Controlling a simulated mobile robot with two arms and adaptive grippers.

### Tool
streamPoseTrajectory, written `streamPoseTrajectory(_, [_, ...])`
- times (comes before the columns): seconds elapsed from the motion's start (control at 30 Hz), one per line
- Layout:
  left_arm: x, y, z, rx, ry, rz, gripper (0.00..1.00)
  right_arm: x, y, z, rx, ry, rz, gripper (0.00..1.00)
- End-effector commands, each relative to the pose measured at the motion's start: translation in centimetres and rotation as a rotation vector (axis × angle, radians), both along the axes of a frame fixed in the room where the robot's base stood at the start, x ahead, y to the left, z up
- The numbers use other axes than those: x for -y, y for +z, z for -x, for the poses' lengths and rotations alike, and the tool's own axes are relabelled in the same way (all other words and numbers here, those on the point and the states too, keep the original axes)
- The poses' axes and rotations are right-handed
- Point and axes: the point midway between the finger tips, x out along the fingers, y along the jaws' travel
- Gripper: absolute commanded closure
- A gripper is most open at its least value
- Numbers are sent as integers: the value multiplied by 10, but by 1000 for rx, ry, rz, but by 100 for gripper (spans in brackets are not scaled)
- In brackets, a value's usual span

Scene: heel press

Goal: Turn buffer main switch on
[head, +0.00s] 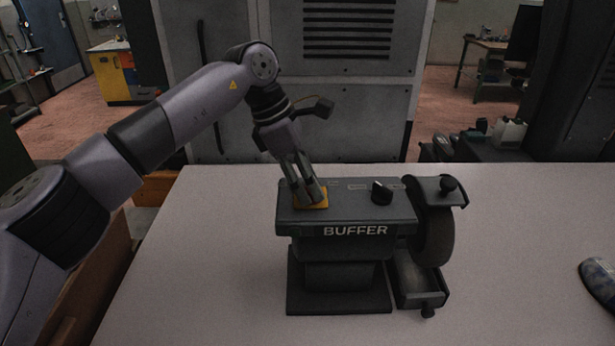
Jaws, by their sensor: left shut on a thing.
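The buffer (345,250) is a dark grey machine with "BUFFER" on its front, standing on the table. A yellow plate (324,203) lies on the left of its top face, where the main switch seems to be. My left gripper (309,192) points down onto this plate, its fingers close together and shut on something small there. The fingers hide the switch, so its position cannot be told. A black knob (381,191) stands to the right on the same top face. The buffing wheel (435,232) is at the machine's right end.
The light table (205,262) is clear to the left of the buffer.

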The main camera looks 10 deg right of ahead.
Motion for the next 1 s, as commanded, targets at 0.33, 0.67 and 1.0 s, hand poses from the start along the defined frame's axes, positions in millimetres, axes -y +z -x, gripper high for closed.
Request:
streamPoseTrajectory(0.33, [0,2,-1,4,3,3,44,0,0,0,0,0,0,60])
streamPoseTrajectory(0.67, [0,1,0,1,2,1,33,0,0,0,0,0,0,60])
streamPoseTrajectory(1.0, [-9,25,-3,5,3,2,33,0,0,0,0,0,0,60])
